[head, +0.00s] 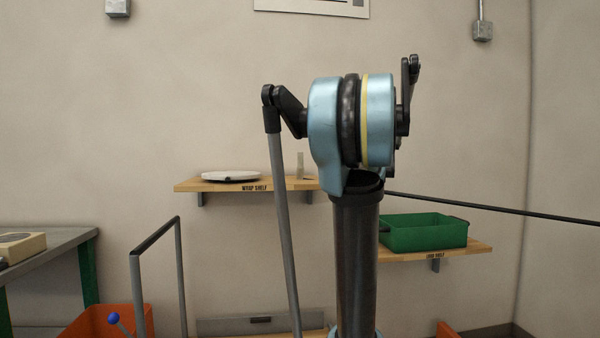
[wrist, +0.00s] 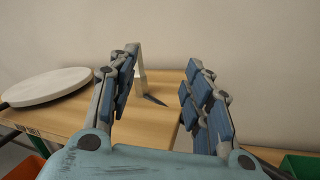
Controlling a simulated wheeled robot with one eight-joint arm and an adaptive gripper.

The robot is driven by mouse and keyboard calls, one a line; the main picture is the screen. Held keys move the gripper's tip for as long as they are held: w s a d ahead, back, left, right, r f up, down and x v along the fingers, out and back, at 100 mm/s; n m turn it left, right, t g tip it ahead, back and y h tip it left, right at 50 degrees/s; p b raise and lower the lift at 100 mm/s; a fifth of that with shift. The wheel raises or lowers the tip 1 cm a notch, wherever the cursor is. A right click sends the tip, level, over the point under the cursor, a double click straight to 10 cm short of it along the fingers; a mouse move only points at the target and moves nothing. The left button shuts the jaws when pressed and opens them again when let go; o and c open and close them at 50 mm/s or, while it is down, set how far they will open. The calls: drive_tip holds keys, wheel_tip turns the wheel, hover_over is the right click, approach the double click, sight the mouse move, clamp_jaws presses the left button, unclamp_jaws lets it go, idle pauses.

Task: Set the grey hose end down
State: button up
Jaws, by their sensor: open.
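My gripper (wrist: 160,62) is open in the wrist view, its blue-padded fingers wide apart over a wooden shelf. Nothing is clasped between the pads. A small pale upright piece with a dark foot (wrist: 141,62) stands on the shelf, partly behind the left finger. It also shows in the head view (head: 300,164) on the shelf marked as the wrap shelf (head: 222,187). I cannot make out a grey hose end for certain in either view. In the head view my arm hides my gripper.
A white round disc (head: 231,176) lies at the shelf's left, also in the wrist view (wrist: 50,86). A green bin (head: 424,232) sits on a lower right shelf. A thin black line (head: 490,208) runs rightward from behind my arm. A grey bench (head: 50,250) stands left.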

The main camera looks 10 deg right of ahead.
sight(301, 159)
drive_tip(key=n, duration=0.1)
drive_tip(key=n+y, duration=0.1)
drive_tip(key=g, duration=0.1)
drive_tip(key=shift+w+a+f+n, duration=0.2)
drive_tip(key=shift+w+n, duration=0.05)
drive_tip(key=shift+n, duration=0.15)
drive_tip(key=n+y, duration=0.1)
drive_tip(key=f+n+g+y, duration=0.1)
drive_tip(key=n, duration=0.1)
drive_tip(key=shift+a+g, duration=0.3)
drive_tip(key=shift+a, duration=0.05)
drive_tip(key=shift+w+a, duration=0.1)
drive_tip(key=shift+a, duration=0.05)
drive_tip(key=shift+w+a+f+n, duration=0.1)
drive_tip(key=shift+w+a+n, duration=0.05)
drive_tip(key=shift+w+n, duration=0.15)
drive_tip(key=x, duration=1.6)
drive_tip(key=shift+w+a, duration=0.1)
drive_tip(key=shift+a, duration=0.35)
drive_tip(key=shift+c, duration=0.2)
clamp_jaws()
